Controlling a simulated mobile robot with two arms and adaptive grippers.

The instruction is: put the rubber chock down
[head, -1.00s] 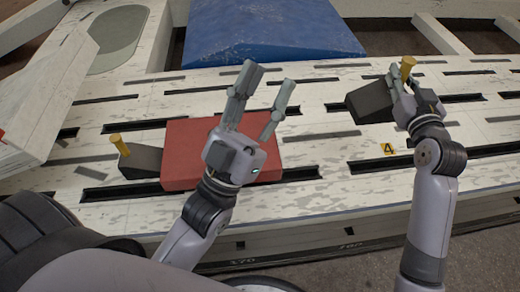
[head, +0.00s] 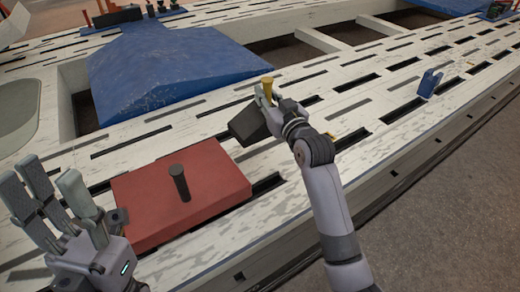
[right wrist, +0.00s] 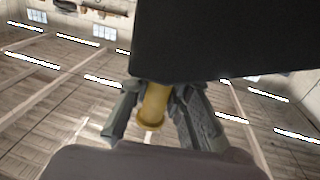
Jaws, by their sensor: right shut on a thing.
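The rubber chock (head: 249,124) is a black wedge with a yellow handle. My right gripper (head: 266,96) is shut on that handle and holds the chock over the slotted white bench (head: 130,175). I cannot tell whether the chock touches the bench. In the right wrist view the chock (right wrist: 225,40) fills the top, with its handle between the fingers of my right gripper (right wrist: 158,112). My left gripper (head: 55,195) is open and empty at the lower left, beside the red block.
A red block (head: 205,180) with a dark upright peg (head: 180,183) lies on the bench left of the chock. A blue ramp-like piece (head: 165,70) is behind. A small blue bracket (head: 430,83) stands further right. Slots run along the bench, with bare bench between them.

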